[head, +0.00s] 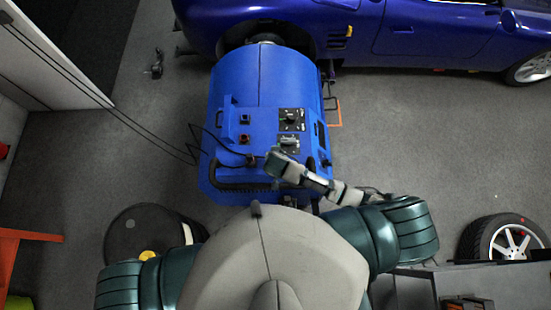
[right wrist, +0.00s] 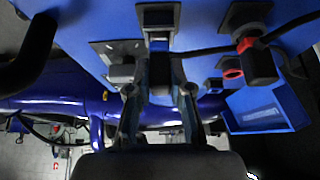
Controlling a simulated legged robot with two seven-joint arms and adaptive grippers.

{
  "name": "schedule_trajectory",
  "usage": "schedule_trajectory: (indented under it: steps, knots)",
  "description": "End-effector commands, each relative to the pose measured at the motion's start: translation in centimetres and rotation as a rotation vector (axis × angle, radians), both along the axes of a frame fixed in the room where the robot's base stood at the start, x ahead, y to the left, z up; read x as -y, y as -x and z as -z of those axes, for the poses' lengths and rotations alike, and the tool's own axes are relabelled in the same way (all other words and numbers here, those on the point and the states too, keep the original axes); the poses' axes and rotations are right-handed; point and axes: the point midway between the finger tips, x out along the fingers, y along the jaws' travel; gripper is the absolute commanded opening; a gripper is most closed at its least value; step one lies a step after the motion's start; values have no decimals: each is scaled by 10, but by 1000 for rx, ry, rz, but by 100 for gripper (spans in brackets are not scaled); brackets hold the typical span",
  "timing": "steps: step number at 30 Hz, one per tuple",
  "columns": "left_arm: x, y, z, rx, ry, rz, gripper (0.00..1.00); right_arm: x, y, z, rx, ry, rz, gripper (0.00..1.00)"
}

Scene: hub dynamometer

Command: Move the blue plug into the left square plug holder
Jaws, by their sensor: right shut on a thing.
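In the right wrist view my right gripper (right wrist: 158,92) is shut on a small dark-blue plug (right wrist: 158,72), mostly hidden between the fingers. A black cable (right wrist: 205,50) runs off to the right beside it. A square grey holder (right wrist: 158,17) is on the blue panel just above the fingers; I cannot tell whether the plug touches it. Another square grey fitting (right wrist: 120,66) is at the left. A black connector with a red band (right wrist: 255,62) is at the right. In the head view my right gripper (head: 274,160) is over the panel's lower part. My left gripper is out of view.
The blue dynamometer (head: 262,85) stands in front of me, with black switch plates (head: 291,119) on top. A black bar (right wrist: 30,55) is at the wrist view's left. A blue open box (right wrist: 265,108) is at the right. A purple car (head: 400,30) stands behind.

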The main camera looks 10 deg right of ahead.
Motion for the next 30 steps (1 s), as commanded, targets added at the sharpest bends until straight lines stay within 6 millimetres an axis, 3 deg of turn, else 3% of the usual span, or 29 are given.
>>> schedule_trajectory:
  steps: [9,10,13,14,23,30]
  knots:
    - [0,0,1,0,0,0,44,0,0,5,0,0,0,0]
    - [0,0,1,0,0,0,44,0,0,5,0,0,0,22]
    - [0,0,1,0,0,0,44,0,0,5,0,0,0,47]
    - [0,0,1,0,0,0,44,0,0,5,0,0,0,49]
    - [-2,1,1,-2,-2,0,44,0,1,4,0,0,0,49]
    - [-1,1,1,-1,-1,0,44,-5,17,-28,1,-6,0,49]
